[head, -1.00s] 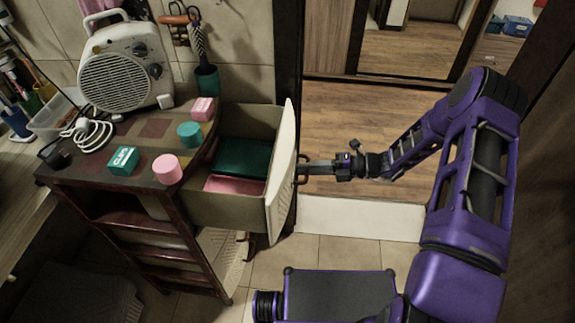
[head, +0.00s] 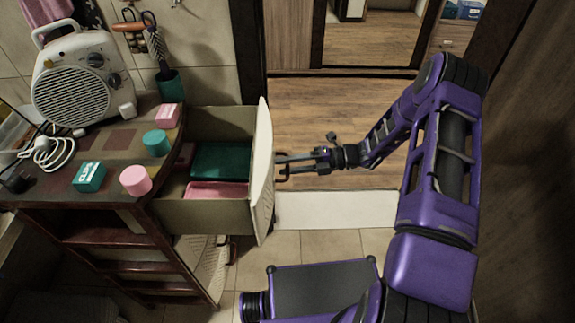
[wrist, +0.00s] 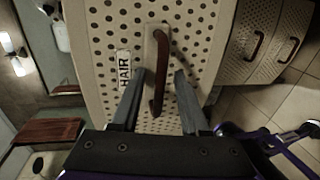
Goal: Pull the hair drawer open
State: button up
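The hair drawer (head: 264,190) is pulled out of the dark red cabinet. Its cream perforated front carries a white HAIR label (wrist: 124,72) in the wrist view. A green box (head: 221,160) and a pink box (head: 216,190) lie inside. The drawer's brown bar handle (wrist: 161,60) shows on the front in the wrist view. My gripper (head: 281,168) is at the handle side of the drawer front with its fingers spread. In the wrist view the two fingers lie on either side of the handle's lower part, not pressed on it.
The cabinet top (head: 110,140) holds a white fan heater (head: 85,75), a white cable, a green CLIPS box (head: 89,176) and small pink and teal pieces. More drawers (wrist: 255,40) show in the wrist view. Tiled floor is free in front of the cabinet.

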jog(key=shift+d, duration=0.1)
jog(key=v, duration=1.7)
jog(key=shift+b, duration=0.35)
jog(key=shift+w+d, duration=0.1)
